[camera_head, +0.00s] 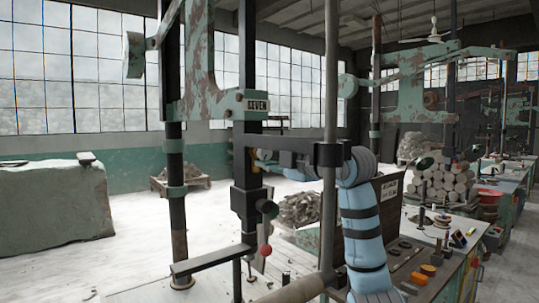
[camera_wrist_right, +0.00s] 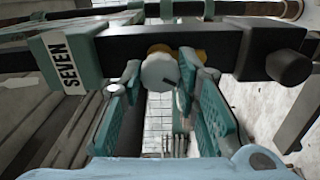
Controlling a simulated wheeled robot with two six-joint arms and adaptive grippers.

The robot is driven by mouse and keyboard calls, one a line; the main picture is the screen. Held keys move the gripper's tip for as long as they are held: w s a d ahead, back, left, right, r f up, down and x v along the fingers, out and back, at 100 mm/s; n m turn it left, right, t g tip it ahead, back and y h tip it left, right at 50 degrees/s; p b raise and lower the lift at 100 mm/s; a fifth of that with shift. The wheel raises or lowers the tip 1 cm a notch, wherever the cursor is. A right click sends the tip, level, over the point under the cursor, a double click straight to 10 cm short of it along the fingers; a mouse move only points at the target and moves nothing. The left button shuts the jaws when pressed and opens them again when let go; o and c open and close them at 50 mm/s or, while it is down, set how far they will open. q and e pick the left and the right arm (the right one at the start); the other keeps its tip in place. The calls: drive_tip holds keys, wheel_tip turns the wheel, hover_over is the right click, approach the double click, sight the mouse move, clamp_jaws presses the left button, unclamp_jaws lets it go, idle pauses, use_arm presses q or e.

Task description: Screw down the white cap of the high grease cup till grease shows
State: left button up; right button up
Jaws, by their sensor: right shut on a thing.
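The white cap (camera_wrist_right: 159,72) of the grease cup shows in the right wrist view, in front of the dark crossbar. Brass-coloured parts of the cup (camera_wrist_right: 159,48) show just behind it. My right gripper (camera_wrist_right: 161,76) has its teal fingers on both sides of the cap and is shut on it. I cannot make out grease at the cap's edge. In the head view my right gripper (camera_head: 256,154) is small and high beside the press's dark post, with the blue-sleeved arm behind it. The cap is too small to tell there. My left gripper is in neither view.
A red-knobbed lever (camera_head: 265,250) hangs below the gripper. A vertical grey rod (camera_head: 330,90) stands close to my arm. A workbench with small tools (camera_head: 425,270) is at right.

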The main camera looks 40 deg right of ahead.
drive_tip(key=shift+r, duration=0.15)
drive_tip(key=o, duration=1.1)
drive_tip(key=shift+o, duration=0.3)
drive_tip(key=shift+w, duration=0.15)
drive_tip(key=s, duration=1.1)
drive_tip(key=shift+s+a, duration=0.15)
drive_tip(key=shift+s, duration=0.2)
drive_tip(key=shift+s, duration=0.1)
